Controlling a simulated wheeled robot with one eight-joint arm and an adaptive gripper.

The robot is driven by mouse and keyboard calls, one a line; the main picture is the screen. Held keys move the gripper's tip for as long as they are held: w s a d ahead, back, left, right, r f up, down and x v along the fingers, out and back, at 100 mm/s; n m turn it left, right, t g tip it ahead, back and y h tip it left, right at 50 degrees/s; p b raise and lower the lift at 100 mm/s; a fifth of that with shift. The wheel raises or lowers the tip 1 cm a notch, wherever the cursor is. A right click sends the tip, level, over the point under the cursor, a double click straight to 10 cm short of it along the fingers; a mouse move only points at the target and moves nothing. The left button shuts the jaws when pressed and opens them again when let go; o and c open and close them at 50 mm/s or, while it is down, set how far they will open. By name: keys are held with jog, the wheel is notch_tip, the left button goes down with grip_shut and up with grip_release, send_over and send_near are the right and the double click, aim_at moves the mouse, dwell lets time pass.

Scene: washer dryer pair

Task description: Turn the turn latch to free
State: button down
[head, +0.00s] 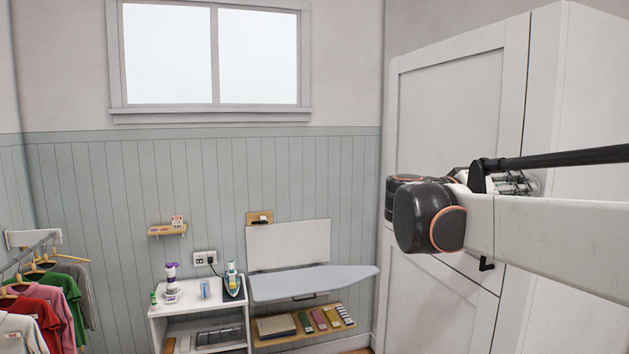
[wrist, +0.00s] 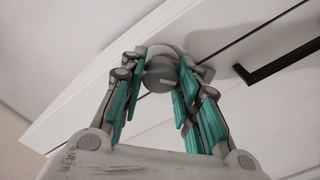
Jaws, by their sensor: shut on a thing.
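The turn latch (wrist: 161,74) is a round grey knob with a short pale line on its face. It sits on the white cabinet front (wrist: 262,28), beside a dark seam. My gripper (wrist: 162,82) has its teal-padded fingers closed around the knob from both sides. In the head view my gripper (head: 515,183) is at the tall white cabinet (head: 445,110), partly behind my arm, and the latch cannot be made out there. The wrist view does not make clear which setting the mark points to.
A black bar handle (wrist: 283,62) stands out close to the right of the gripper; a dark handle (head: 487,264) shows below my arm in the head view. A fold-down ironing board (head: 315,283), a white shelf unit (head: 158,325) and hanging clothes (head: 60,290) are farther left.

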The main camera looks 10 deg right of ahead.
jog(key=n, duration=0.3)
jog(key=n+b, duration=0.1)
jog(key=n, duration=0.5)
jog(key=shift+s+a+r+n, duration=0.15)
jog(key=shift+r+n, duration=0.1)
jog(key=shift+n, duration=0.05)
jog(key=shift+b, duration=0.3)
jog(key=c, duration=1.3)
grip_release()
jog(key=shift+o, duration=0.6)
jog(key=shift+w+f, duration=0.2)
jog(key=shift+w, duration=0.1)
jog(key=a, duration=1.1)
jog(key=shift+s+a, duration=0.4)
jog(key=shift+s, duration=0.05)
